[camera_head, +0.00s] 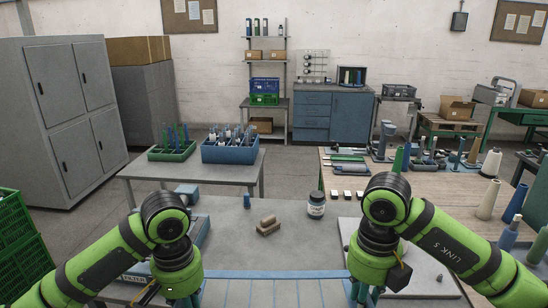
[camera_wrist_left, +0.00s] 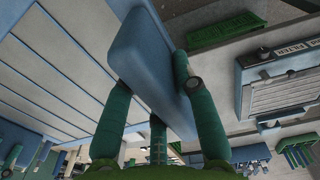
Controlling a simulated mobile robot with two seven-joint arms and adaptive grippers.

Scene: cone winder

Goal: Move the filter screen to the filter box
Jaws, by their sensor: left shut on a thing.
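The filter screen (camera_head: 268,290) is a wide blue-framed panel with pale strips, at the bottom middle of the head view. In the left wrist view its strips (camera_wrist_left: 45,75) fill the upper left. My left gripper (camera_head: 186,299) is shut on the blue frame at the screen's left end; its green fingers (camera_wrist_left: 158,88) straddle the frame. My right gripper (camera_head: 362,291) is at the screen's right end; its grip is hidden. The filter box (camera_head: 132,273), labelled FILTER, is partly behind my left arm. It also shows at right in the left wrist view (camera_wrist_left: 287,95).
A grey table holds a jar (camera_head: 316,205), brown blocks (camera_head: 268,225) and a small blue bottle (camera_head: 247,201). Behind, a blue crate (camera_head: 231,151) and a green tray (camera_head: 172,151) stand on another table. A wooden table (camera_head: 435,184) with cones is at right. Green crates (camera_head: 22,235) stand far left.

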